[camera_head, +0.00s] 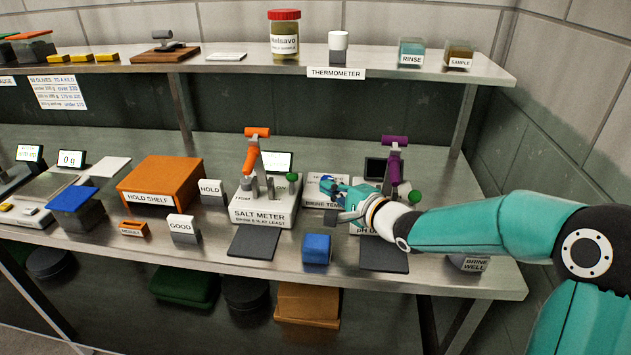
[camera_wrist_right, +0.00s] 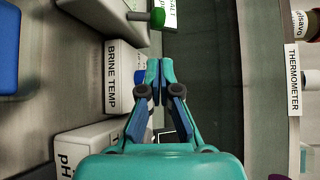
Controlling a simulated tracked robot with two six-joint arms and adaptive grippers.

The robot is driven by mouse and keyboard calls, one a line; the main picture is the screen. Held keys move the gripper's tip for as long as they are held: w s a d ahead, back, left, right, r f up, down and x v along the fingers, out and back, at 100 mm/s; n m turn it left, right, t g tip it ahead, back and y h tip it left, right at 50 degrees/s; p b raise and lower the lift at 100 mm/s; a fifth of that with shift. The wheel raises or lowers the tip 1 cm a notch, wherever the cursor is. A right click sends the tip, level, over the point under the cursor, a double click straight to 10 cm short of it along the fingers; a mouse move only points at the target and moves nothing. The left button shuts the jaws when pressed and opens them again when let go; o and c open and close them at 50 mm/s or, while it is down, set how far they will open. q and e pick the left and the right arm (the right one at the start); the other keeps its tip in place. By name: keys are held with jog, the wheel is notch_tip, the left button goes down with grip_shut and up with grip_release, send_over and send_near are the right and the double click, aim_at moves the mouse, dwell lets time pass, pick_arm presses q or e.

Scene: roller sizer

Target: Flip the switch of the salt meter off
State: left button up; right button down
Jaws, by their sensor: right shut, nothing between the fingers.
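The salt meter (camera_head: 262,213) is a white box with a tall orange lever-like part (camera_head: 257,150) on top and a lit display (camera_head: 277,161) behind. A green ball knob (camera_head: 292,177) sits at its right side by a partly readable "ON" mark. In the right wrist view, a green knob (camera_wrist_right: 157,17) on a thin rod sticks out from a white box (camera_wrist_right: 95,12) at the top. My right gripper (camera_head: 326,184) is shut and empty, over the brine temp box, right of the salt meter and apart from it. Its closed fingertips (camera_wrist_right: 153,66) point toward the knob. My left gripper is out of view.
The brine temp box (camera_wrist_right: 112,85) lies beside my fingers. The pH meter (camera_head: 393,214), with a purple lever (camera_head: 395,155) and green knob, stands to the right, partly behind my arm. A blue cube (camera_head: 317,248) and dark pads (camera_head: 254,243) lie in front. A shelf (camera_head: 230,64) runs above.

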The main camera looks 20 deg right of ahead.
aim_at(292, 185)
jog(key=x, duration=0.9)
jog(key=shift+w+a+f+p, duration=0.1)
jog(key=shift+w+p, duration=0.2)
jog(key=shift+p, duration=0.05)
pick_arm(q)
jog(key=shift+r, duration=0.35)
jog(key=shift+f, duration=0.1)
pick_arm(e)
jog(key=shift+a, duration=0.1)
